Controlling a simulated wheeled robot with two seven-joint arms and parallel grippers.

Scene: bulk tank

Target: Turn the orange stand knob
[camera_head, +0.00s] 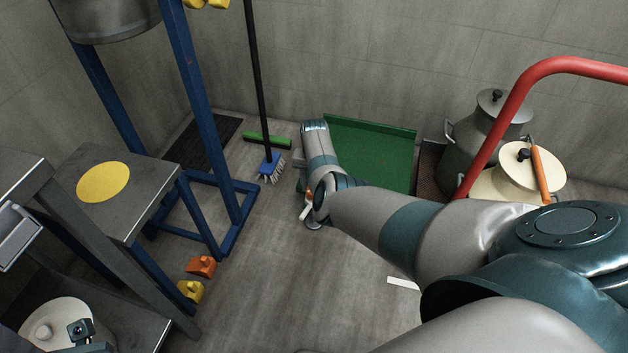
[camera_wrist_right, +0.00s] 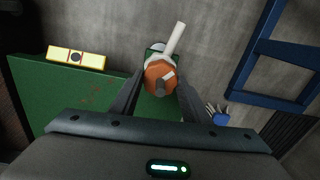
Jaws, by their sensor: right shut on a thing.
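The orange stand knob (camera_wrist_right: 158,76) shows in the right wrist view, with a white lever (camera_wrist_right: 175,39) reaching past it toward the top. My right gripper (camera_wrist_right: 157,88) is shut on the knob, one finger on each side of it. In the head view my right arm reaches down toward the floor in the middle. Only a small orange part of the knob (camera_head: 308,193) shows there, beside the gripper and wrist, which hide most of the stand. My left gripper's fingers are not visible.
A green panel (camera_head: 362,135) lies behind the right wrist, with metal cans (camera_head: 482,125) and a red rail (camera_head: 520,82) to the right. Floor between is clear.

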